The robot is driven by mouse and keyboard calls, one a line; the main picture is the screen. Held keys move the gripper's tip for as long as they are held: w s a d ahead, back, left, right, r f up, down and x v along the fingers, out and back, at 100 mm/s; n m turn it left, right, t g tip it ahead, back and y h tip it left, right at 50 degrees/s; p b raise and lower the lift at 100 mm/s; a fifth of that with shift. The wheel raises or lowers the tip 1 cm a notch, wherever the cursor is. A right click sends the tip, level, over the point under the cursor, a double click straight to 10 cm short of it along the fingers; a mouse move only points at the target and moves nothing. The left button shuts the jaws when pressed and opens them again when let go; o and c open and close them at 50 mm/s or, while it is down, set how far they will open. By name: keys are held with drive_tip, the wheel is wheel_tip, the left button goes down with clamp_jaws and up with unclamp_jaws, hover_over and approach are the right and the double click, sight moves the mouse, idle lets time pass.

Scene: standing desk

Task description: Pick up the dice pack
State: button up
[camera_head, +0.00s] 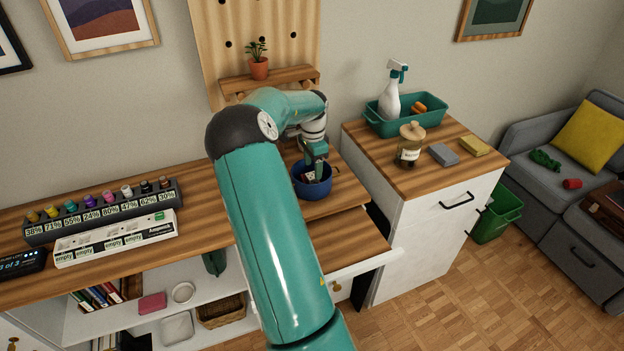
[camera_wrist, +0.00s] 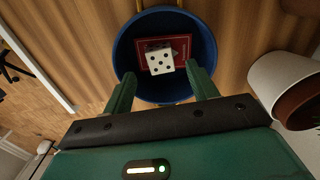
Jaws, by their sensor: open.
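The dice pack appears to be the red pack (camera_wrist: 178,44) with a white, black-dotted die (camera_wrist: 160,60) over it, inside a round blue bowl (camera_wrist: 124,50). I cannot tell whether the die is part of the pack. In the head view the blue bowl (camera_head: 312,190) stands on the wooden desk. My gripper (camera_wrist: 160,82) is open and empty. Its two fingers reach over the bowl's near side, one on each side of the die, apart from it. In the head view my gripper (camera_head: 315,172) points down into the bowl and hides much of its inside.
A white round container with a brown inside (camera_wrist: 285,90) stands close right of the bowl in the wrist view. A bottle rack (camera_head: 100,212) is left on the desk. A cabinet (camera_head: 425,220) with a green tray (camera_head: 405,122) and jar (camera_head: 410,147) stands right.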

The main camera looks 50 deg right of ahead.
sight(312, 175)
wheel_tip(312, 175, down, 4)
drive_tip(key=shift+w+f, duration=0.15)
drive_tip(key=c, duration=1.1)
drive_tip(key=shift+o, duration=0.2)
